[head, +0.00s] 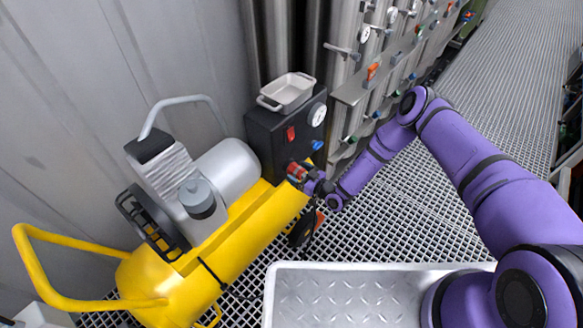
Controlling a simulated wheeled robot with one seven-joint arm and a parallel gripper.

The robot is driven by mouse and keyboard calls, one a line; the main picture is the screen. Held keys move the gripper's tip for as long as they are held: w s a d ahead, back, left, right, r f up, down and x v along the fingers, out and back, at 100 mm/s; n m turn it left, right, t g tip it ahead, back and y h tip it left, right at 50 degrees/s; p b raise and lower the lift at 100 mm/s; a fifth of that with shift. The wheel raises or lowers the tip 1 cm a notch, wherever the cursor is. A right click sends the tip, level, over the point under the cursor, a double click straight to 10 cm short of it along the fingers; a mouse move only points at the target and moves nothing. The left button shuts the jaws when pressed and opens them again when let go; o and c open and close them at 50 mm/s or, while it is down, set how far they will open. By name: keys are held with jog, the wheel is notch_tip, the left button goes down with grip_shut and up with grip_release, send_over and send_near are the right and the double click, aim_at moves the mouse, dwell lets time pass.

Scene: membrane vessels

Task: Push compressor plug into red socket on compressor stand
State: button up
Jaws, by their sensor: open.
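The yellow compressor (235,245) with its grey motor and tank fills the left of the head view. The black compressor stand (265,142) is at its far right end. A red cylindrical part (296,169), which looks like the red socket or a plug at it, is low on the stand's front. My gripper (305,179) is open right at this red part, its fingertips small and partly merged with it. I cannot tell whether they touch it. The plug cannot be made out for sure. A dark rounded part with a red-orange bit (303,228) hangs below the gripper.
Membrane vessels with valves (370,75) stand behind. Grating floor (430,215) is free at right. A metal plate (345,295) is in front.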

jog(key=shift+w+a+r, duration=0.5)
jog(key=shift+a, duration=0.15)
jog(key=shift+c, duration=0.4)
jog(key=c, duration=1.2)
jog(key=shift+c, duration=0.2)
jog(key=shift+s+d+f, duration=0.15)
jog(key=shift+s+d, duration=0.15)
jog(key=shift+d, duration=0.1)
jog(key=shift+s+d, duration=0.35)
grip_shut()
jog(key=shift+f+v, duration=0.15)
jog(key=shift+v, duration=0.9)
jog(key=shift+f+v, duration=0.15)
jog(key=shift+v, duration=0.95)
